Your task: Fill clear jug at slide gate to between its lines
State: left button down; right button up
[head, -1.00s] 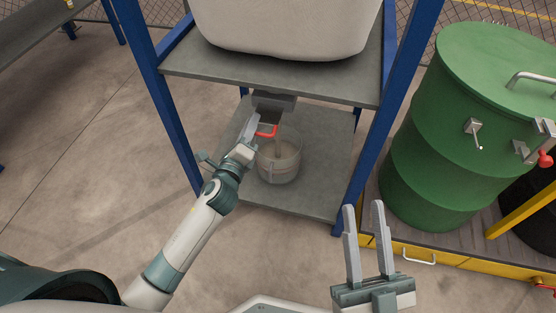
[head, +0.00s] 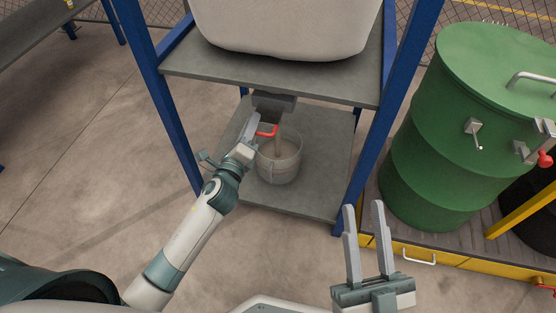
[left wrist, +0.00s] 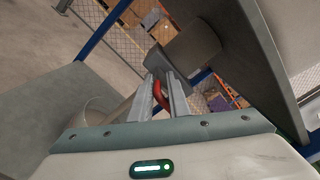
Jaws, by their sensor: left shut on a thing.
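The clear jug (head: 292,172) stands upright on the lower shelf under the slide gate (head: 274,101). A brown stream (head: 280,143) falls from the gate into it. The jug holds some light brown material; its lines are too small to read. My left gripper (head: 256,130) is shut on the gate's red handle (head: 268,132), left of the stream. In the left wrist view the red handle (left wrist: 158,93) sits between the fingers, and part of the jug (left wrist: 92,108) shows at left. My right gripper (head: 363,207) is open and empty in front of the shelf.
Blue posts (head: 172,115) frame the lower shelf (head: 312,205). A green drum (head: 425,130) stands on a yellow-edged platform at right.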

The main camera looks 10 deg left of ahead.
pick_arm(q)
jog(key=shift+w+f, duration=0.15)
jog(key=shift+w, duration=0.65)
jog(key=shift+w+f, duration=0.1)
jog(key=shift+w, duration=0.7)
jog(key=c, duration=1.6)
grip_release()
jog(key=shift+w, duration=0.1)
jog(key=shift+r, duration=0.1)
jog(key=shift+s, duration=0.55)
jog(key=s, duration=1.1)
jog(key=s+p, duration=0.1)
jog(key=s, duration=0.4)
jog(key=shift+s+a, duration=0.2)
jog(key=shift+a, duration=0.05)
